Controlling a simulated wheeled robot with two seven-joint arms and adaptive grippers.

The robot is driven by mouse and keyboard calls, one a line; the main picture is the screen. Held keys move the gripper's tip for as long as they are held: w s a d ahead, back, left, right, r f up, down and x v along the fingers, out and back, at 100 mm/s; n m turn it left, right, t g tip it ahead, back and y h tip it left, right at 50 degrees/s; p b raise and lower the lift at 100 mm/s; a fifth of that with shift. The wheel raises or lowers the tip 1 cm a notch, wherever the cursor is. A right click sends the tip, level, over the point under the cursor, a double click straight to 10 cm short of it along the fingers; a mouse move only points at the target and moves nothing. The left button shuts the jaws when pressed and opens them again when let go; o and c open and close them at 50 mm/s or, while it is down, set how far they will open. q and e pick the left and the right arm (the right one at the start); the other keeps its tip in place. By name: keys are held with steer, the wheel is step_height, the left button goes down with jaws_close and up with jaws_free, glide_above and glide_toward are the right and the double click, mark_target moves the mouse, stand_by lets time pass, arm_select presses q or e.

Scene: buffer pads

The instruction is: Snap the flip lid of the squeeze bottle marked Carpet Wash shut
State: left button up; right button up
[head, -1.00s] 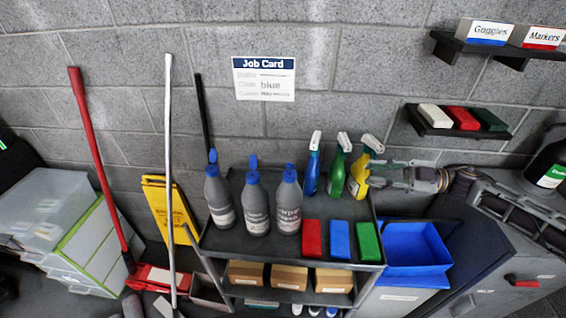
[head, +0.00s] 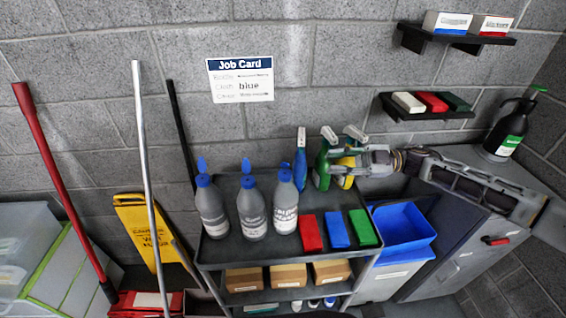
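Three grey squeeze bottles with blue caps stand in a row at the left of the cart top: a left bottle (head: 212,210), a middle bottle (head: 251,212) and a right bottle (head: 285,205). Blue flip lids stand raised on the left and middle ones; the right one also shows a blue piece above its cap. The right label has large lettering, but I cannot read the names surely. My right gripper (head: 346,161) comes in from the right and overlaps the yellow spray bottle (head: 346,181). Its finger opening is unclear. My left gripper is not in view.
Blue and green spray bottles (head: 323,165) stand behind red, blue and green blocks (head: 338,230) on the cart (head: 225,252). A blue bin (head: 402,225) is at its right. A black jug (head: 505,125) stands on the cabinet. Mop handles and a yellow sign (head: 140,232) are at left.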

mark_target(286, 163)
arm_select(q)
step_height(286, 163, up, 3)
steer(key=p, duration=0.3)
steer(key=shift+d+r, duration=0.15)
arm_select(e)
steer(key=a, duration=0.9)
steer(key=w+a, duration=0.1)
steer(key=a, duration=0.3)
steer(key=shift+a, duration=0.35)
steer(key=shift+c, duration=0.2)
jaws_close()
